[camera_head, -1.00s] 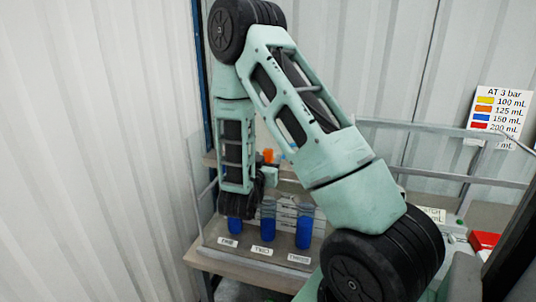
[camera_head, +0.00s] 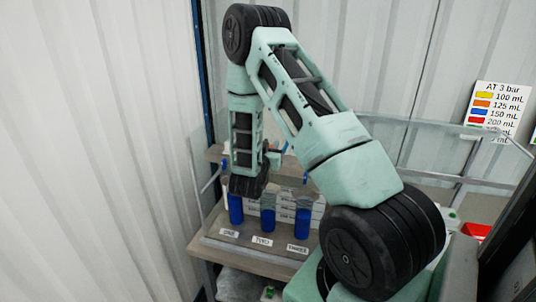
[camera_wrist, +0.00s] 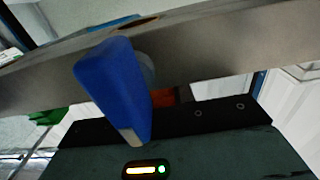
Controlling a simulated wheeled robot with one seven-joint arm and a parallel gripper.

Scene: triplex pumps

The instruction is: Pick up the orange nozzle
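A small orange-red patch (camera_wrist: 164,97) shows in the wrist view behind a large blue piece; it may be the orange nozzle, mostly hidden. My gripper (camera_head: 274,160) is at the shelf, small and partly behind my wrist. Its dark body with a lit indicator fills the bottom of the wrist view. Its fingertips are not clear, so I cannot tell open from shut. The blue piece (camera_wrist: 113,88), likely a blue nozzle, is close to the camera in front of a metal plate.
The metal plate (camera_wrist: 215,52) with a hole crosses the wrist view. A colour chart (camera_head: 497,108) is at right. A corrugated wall is at left.

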